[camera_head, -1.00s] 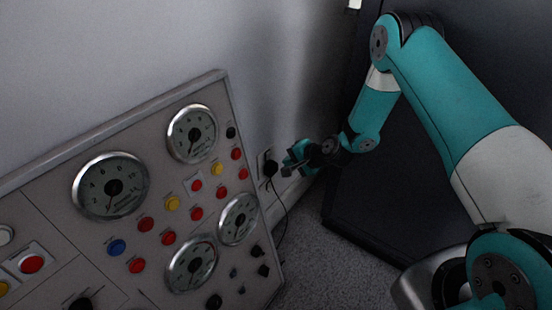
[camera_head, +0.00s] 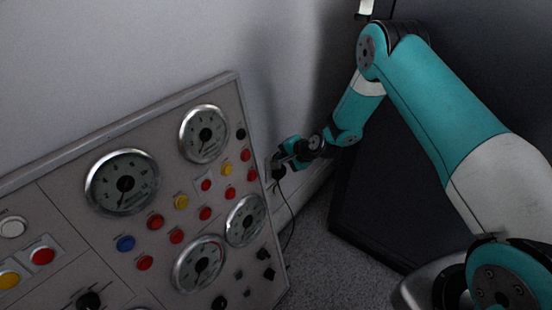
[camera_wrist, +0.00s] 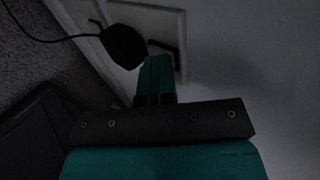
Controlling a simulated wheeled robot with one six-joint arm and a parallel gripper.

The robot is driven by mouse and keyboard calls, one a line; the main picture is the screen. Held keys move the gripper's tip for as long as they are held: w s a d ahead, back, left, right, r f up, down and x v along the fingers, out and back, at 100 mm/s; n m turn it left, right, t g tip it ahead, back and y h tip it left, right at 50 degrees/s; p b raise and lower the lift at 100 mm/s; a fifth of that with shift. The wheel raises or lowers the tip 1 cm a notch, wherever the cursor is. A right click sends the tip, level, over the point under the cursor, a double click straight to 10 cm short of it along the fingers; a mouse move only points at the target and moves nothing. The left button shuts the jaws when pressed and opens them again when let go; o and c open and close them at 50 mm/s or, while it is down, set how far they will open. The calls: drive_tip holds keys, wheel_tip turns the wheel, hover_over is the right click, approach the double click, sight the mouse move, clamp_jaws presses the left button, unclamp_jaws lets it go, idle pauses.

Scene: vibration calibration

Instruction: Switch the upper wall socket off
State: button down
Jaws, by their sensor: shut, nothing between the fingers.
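A pale wall socket plate (camera_wrist: 150,18) shows at the top of the wrist view. A black plug (camera_wrist: 122,46) with a dark cord sits in it, and a dark slot or gap shows beside the plug. My gripper (camera_wrist: 158,62) is shut, its teal fingertips over the lower part of the plate, right beside the plug. I cannot tell whether they touch it. In the head view my gripper (camera_head: 281,156) is at the wall just right of the panel and hides most of the socket. The plug (camera_head: 278,172) shows below it. The switch position cannot be made out.
A grey instrument panel (camera_head: 110,240) with gauges and coloured buttons stands close to the left of my gripper. A dark cabinet-like surface (camera_head: 380,205) is to the right. The plug's cord (camera_head: 290,225) hangs to the carpet (camera_head: 318,262).

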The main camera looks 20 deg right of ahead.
drive_tip(key=shift+d+r+p, duration=0.1)
drive_tip(key=shift+r+p, duration=0.55)
drive_tip(key=shift+r, duration=0.15)
drive_tip(key=shift+s, duration=0.15)
drive_tip(key=p+v, duration=0.3)
drive_tip(key=v, duration=1)
drive_tip(key=shift+p, duration=0.4)
drive_tip(key=shift+f, duration=0.1)
